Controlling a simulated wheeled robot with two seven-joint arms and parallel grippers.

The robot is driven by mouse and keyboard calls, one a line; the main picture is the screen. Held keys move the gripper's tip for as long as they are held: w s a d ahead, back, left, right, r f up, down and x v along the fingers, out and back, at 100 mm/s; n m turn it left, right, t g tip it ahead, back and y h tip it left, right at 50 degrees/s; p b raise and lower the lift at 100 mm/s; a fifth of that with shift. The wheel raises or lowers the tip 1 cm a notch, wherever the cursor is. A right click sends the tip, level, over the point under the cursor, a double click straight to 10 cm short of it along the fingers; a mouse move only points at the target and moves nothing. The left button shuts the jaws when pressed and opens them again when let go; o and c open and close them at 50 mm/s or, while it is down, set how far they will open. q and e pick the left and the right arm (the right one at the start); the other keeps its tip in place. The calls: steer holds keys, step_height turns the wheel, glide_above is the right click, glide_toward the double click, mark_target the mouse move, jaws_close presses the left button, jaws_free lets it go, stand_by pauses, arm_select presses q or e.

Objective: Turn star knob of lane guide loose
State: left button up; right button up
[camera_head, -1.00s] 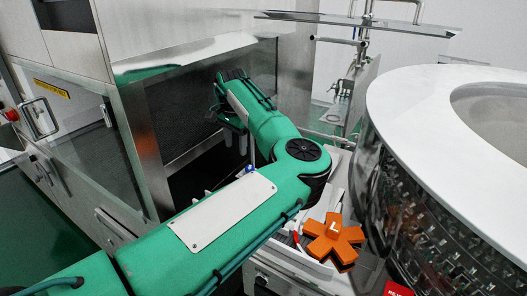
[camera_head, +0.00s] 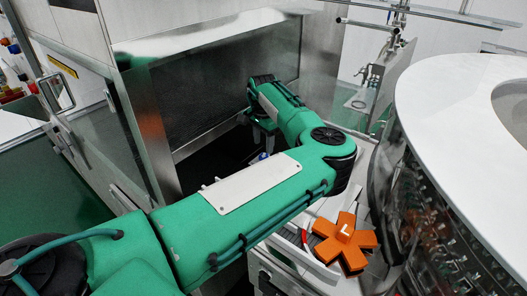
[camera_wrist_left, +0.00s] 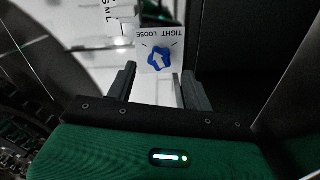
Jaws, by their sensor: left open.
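The blue star knob (camera_wrist_left: 159,60) shows in the left wrist view on a white plate marked TIGHT and LOOSE, with a white arrow on the knob. My left gripper (camera_wrist_left: 158,71) is open, with one dark finger on each side of the knob in the picture. I cannot tell whether either finger touches it. In the head view a small blue spot (camera_head: 263,156), possibly the knob, shows just above my left forearm. My right gripper is not in view.
An orange star wheel (camera_head: 345,241) marked L lies right of my arm. A large white-topped round machine (camera_head: 440,90) stands at the right. A steel cabinet (camera_head: 140,120) with dark panels stands at the left and behind the wrist. Metal rods (camera_head: 375,25) show at the top.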

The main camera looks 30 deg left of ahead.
mark_target(263, 156)
arm_select(q)
step_height(263, 156, down, 5)
steer(key=shift+f+p, duration=0.1)
steer(key=shift+p, duration=0.2)
steer(key=c, duration=1)
